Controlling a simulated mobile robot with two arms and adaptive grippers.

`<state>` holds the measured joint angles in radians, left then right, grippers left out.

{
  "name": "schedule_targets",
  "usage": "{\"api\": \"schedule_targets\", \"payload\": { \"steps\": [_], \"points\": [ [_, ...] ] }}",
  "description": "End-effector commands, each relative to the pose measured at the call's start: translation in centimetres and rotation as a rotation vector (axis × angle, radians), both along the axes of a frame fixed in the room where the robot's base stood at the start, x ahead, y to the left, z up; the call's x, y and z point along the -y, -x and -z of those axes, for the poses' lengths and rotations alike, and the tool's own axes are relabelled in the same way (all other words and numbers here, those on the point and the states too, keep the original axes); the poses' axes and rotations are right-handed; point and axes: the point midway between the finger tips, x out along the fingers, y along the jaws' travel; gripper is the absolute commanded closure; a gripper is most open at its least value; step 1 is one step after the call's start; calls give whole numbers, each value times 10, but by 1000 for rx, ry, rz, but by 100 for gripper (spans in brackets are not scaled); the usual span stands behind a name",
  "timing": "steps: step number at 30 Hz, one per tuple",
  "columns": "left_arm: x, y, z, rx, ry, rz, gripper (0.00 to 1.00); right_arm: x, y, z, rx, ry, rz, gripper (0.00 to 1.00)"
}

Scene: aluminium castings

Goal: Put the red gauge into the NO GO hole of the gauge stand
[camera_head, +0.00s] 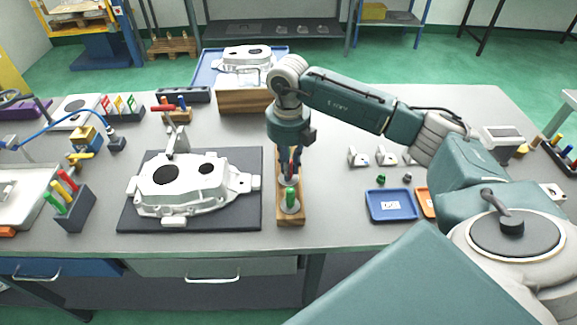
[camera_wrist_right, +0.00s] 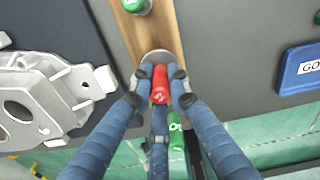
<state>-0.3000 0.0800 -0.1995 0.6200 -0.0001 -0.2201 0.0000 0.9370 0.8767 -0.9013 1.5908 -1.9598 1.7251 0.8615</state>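The gauge stand is a narrow wooden block (camera_head: 291,219) with metal rings, right of the casting. Another green gauge (camera_wrist_right: 137,5) shows at the stand's back part. My left gripper is out of view.
A pale casting (camera_head: 190,187) lies on a dark mat (camera_head: 135,215) left of the stand. A blue tray (camera_head: 392,205) lies to the right. A second casting (camera_head: 245,62) is behind the gripper. A rack with coloured handles (camera_head: 75,212) stands at left.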

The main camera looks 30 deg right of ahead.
Motion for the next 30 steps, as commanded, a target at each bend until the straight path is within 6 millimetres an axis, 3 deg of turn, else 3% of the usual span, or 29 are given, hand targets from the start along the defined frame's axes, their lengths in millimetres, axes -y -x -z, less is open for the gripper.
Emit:
{"api": "schedule_targets", "payload": {
  "steps": [1,3,14,30],
  "points": [
    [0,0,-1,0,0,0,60,0,0,-1,1,0,0,72],
    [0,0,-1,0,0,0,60,0,0,-1,1,0,0,62],
    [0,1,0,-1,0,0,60,0,-1,-6,1,0,0,62],
    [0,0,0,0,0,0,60,0,-1,-105,3,0,0,62]
  ]
}}
